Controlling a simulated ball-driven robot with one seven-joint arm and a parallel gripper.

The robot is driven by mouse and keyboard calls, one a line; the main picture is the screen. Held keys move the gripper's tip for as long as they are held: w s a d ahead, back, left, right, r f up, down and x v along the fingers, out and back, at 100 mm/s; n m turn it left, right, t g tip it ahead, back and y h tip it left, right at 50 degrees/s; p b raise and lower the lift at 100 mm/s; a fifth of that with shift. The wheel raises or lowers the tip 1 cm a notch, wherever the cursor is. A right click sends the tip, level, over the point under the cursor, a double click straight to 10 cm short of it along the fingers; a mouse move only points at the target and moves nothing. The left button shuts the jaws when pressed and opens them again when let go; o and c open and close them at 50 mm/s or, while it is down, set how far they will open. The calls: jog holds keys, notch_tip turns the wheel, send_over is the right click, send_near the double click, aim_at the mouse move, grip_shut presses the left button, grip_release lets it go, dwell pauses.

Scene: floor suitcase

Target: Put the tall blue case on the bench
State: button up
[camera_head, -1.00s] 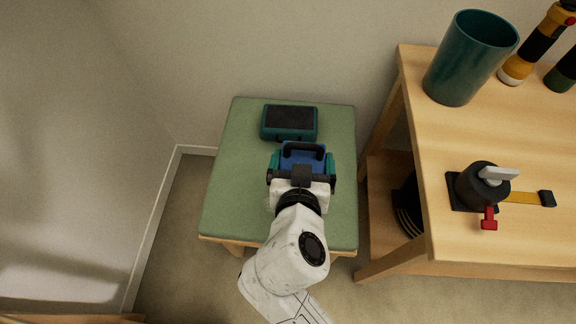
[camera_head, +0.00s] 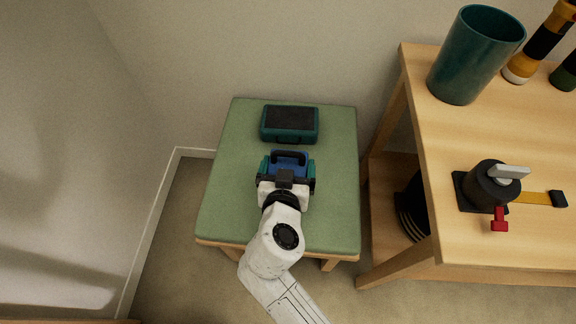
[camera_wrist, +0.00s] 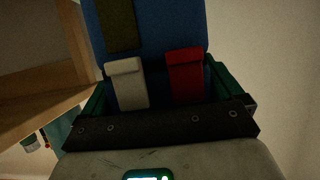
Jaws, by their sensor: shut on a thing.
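The tall blue case (camera_head: 290,158), with a dark handle, is in my gripper (camera_head: 288,168) over the middle of the green-topped bench (camera_head: 228,185). The gripper is shut on it, with a green finger on either side. In the wrist view the blue case (camera_wrist: 160,30) stands between the fingers (camera_wrist: 165,95), showing an olive patch, a white latch and a red latch. The case's lower part is hidden, so I cannot tell whether it touches the bench top.
A teal case (camera_head: 289,122) with a dark top lies at the back of the bench, just beyond the blue case. A wooden workbench (camera_head: 470,125) stands to the right, bearing a teal cup (camera_head: 474,55) and a black clamp-like device (camera_head: 489,186). Bare cushion lies on both sides.

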jog(key=shift+f, duration=0.1)
jog(key=o, duration=1.6)
jog(key=shift+c, duration=0.2)
jog(key=shift+r, duration=0.2)
jog(key=p+v, duration=0.1)
jog(key=v, duration=1.1)
